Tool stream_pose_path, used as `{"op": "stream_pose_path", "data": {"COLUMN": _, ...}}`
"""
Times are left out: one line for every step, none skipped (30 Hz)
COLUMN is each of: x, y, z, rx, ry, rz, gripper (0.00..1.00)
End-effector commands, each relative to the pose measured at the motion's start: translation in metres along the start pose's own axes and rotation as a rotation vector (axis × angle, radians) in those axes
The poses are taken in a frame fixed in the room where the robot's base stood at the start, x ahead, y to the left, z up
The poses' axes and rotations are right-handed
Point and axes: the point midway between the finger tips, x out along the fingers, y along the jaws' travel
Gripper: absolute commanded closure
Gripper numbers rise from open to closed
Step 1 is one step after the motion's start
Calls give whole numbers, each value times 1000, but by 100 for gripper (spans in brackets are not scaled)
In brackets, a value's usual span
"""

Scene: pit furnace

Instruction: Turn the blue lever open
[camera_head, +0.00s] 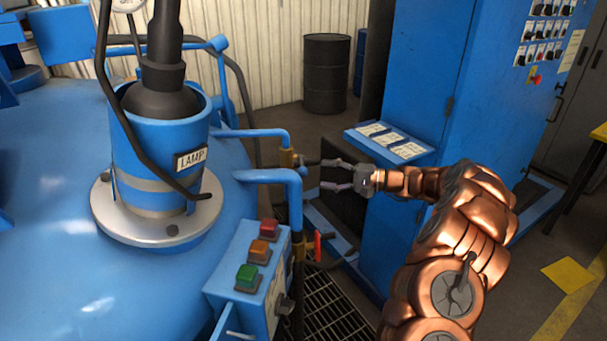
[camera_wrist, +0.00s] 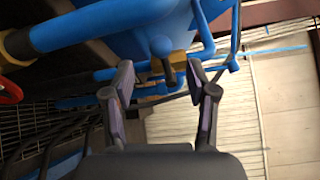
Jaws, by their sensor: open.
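In the head view my gripper (camera_head: 323,174) is open, reaching left toward a brass valve (camera_head: 288,158) on the upper blue pipe. No contact shows. A second valve with a red lever (camera_head: 317,246) sits lower, and its red part (camera_wrist: 9,90) shows at the left edge of the wrist view.
A blue control box (camera_head: 250,275) with green, orange and red buttons stands left of the red lever. A tall blue cabinet (camera_head: 420,75) with a labelled ledge (camera_head: 390,143) is close behind my wrist. The large blue furnace lid (camera_head: 50,200) fills the left. Floor grating (camera_head: 330,310) lies below.

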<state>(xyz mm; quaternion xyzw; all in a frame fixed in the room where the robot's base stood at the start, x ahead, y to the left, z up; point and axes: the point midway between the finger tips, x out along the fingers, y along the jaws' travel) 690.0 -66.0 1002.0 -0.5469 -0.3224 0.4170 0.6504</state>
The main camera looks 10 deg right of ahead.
Motion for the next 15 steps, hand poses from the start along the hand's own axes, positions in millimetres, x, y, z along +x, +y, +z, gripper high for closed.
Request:
{"op": "stream_pose_path", "data": {"x": 4, "y": -1, "z": 1, "rx": 1, "ry": -2, "rz": 0, "gripper": 43}}
{"op": "stream_pose_path", "data": {"x": 7, "y": -2, "z": 1, "rx": 1, "ry": -2, "rz": 0, "gripper": 43}}
{"op": "stream_pose_path", "data": {"x": 12, "y": -2, "z": 1, "rx": 2, "ry": -3, "rz": -1, "gripper": 43}}
{"op": "stream_pose_path", "data": {"x": 16, "y": -2, "z": 2, "rx": 2, "ry": -4, "rz": -1, "gripper": 43}}
{"op": "stream_pose_path", "data": {"x": 21, "y": -2, "z": 2, "rx": 2, "ry": -5, "rz": 0, "gripper": 43}}
{"op": "stream_pose_path", "data": {"x": 28, "y": -2, "z": 3, "rx": 2, "ry": -7, "rz": 0, "gripper": 43}}
{"op": "stream_pose_path", "data": {"x": 32, "y": -3, "z": 3, "rx": 2, "ry": -8, "rz": 0, "gripper": 43}}
{"op": "stream_pose_path", "data": {"x": 37, "y": -3, "z": 3, "rx": 2, "ry": -8, "rz": 0, "gripper": 43}}
{"op": "stream_pose_path", "data": {"x": 43, "y": -3, "z": 3, "rx": 3, "ry": -7, "rz": 1, "gripper": 43}}
{"op": "stream_pose_path", "data": {"x": 47, "y": -3, "z": 3, "rx": 3, "ry": -6, "rz": 1, "gripper": 43}}
{"op": "stream_pose_path", "data": {"x": 51, "y": -3, "z": 2, "rx": 2, "ry": -5, "rz": 0, "gripper": 43}}
{"op": "stream_pose_path", "data": {"x": 56, "y": -2, "z": 2, "rx": 1, "ry": -4, "rz": 1, "gripper": 43}}
{"op": "stream_pose_path", "data": {"x": 59, "y": -2, "z": 2, "rx": 1, "ry": -4, "rz": 1, "gripper": 43}}
{"op": "stream_pose_path", "data": {"x": 62, "y": -2, "z": 2, "rx": 1, "ry": -4, "rz": 1, "gripper": 43}}
{"op": "stream_pose_path", "data": {"x": 66, "y": -2, "z": 2, "rx": 1, "ry": -3, "rz": 0, "gripper": 43}}
